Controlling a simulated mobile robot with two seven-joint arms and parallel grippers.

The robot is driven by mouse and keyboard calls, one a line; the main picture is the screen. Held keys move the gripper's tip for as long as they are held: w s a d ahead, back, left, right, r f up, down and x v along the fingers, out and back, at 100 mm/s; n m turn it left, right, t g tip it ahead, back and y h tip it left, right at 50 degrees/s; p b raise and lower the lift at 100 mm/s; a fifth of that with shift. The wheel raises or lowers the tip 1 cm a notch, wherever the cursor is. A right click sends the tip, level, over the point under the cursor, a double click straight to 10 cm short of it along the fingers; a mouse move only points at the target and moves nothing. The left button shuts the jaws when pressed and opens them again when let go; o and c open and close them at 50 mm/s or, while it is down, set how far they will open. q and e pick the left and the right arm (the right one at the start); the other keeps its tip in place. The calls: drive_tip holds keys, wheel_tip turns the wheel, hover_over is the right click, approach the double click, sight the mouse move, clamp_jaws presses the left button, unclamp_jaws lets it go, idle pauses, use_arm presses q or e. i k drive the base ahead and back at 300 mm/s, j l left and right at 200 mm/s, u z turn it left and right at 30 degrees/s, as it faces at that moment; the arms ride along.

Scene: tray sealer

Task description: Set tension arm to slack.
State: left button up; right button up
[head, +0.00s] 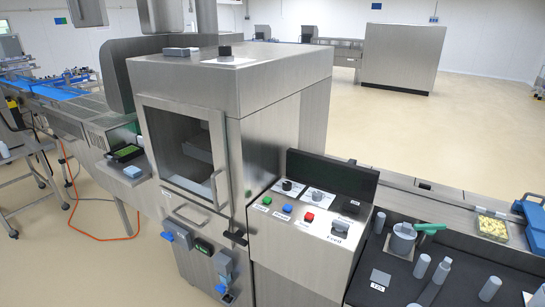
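I cannot tell for sure which part is the tension arm. A grey round hub (402,240) with a green lever (430,228) stands on the dark deck at the right; the lever points right. A black lever (235,238) sticks out from the front of the steel sealer cabinet (230,85), below its windowed door. The lettering near the hub and black lever is too small to read. Neither of my grippers shows in the head view.
Several grey posts (441,270) stand on the dark deck (465,282) around the hub. A clear tray with yellow contents (492,226) and a blue device (533,215) are at the far right. An orange hose (75,205) lies on the floor at left.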

sight(426, 298)
drive_tip(key=z, duration=1.6)
